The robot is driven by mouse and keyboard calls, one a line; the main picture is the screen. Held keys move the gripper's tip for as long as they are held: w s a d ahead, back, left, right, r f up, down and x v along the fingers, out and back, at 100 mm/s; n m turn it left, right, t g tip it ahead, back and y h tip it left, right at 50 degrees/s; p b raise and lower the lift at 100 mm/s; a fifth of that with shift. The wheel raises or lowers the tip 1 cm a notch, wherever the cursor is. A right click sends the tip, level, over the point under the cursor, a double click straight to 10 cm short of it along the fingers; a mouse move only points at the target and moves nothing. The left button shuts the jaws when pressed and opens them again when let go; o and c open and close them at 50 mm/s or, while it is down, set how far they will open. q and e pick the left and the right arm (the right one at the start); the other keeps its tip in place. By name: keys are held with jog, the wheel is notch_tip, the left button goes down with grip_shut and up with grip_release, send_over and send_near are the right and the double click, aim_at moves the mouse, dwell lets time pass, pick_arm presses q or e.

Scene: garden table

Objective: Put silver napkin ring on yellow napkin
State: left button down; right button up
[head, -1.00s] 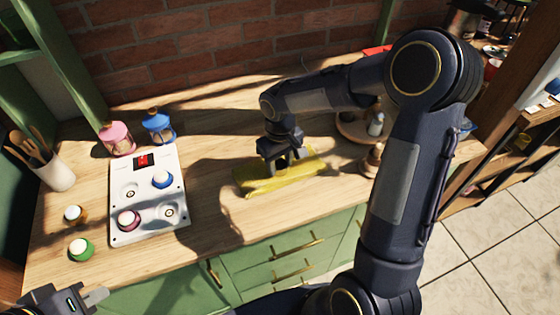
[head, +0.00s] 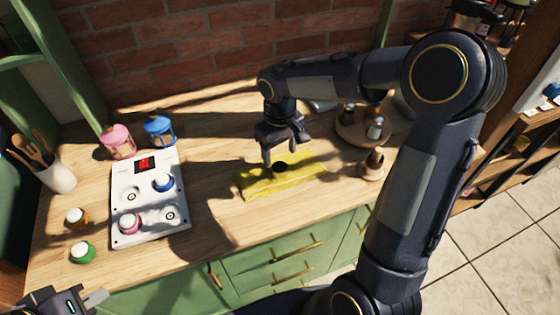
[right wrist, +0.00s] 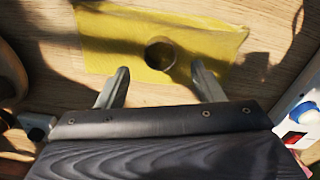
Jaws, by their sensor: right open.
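The yellow napkin (head: 252,184) lies on the wooden counter and also shows in the right wrist view (right wrist: 110,45). A small round ring (head: 280,167) rests on it, near the napkin's middle; it looks dark in the shade, so its silver colour is hard to confirm. In the right wrist view the ring (right wrist: 160,54) lies flat within the napkin's outline, just beyond the fingertips. My right gripper (head: 284,150) is open and empty above the napkin; its spread fingers (right wrist: 160,80) are apart from the ring. My left gripper (head: 88,299) is at the lower left, away from the napkin; its jaw opening is unclear.
A white panel (head: 150,202) with coloured knobs stands left of the napkin. Pink (head: 118,141) and blue (head: 159,130) lanterns stand behind it. A round wooden tray (head: 349,129) and a wooden piece (head: 371,164) are at the right. Bare counter lies around the napkin.

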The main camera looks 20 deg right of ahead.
notch_tip(320, 180, up, 7)
jog(key=s+d+r+m+t+y, duration=0.2)
jog(key=s+r, duration=0.1)
jog(key=s, duration=0.7)
jog(key=s+a+f+m+t+y, duration=0.1)
jog(key=s, duration=0.4)
jog(key=s+a+f+m+t, duration=0.1)
jog(key=s+a+f+t, duration=0.1)
jog(key=s, duration=0.4)
jog(key=shift+s+t+y, duration=0.3)
jog(key=shift+y, duration=0.1)
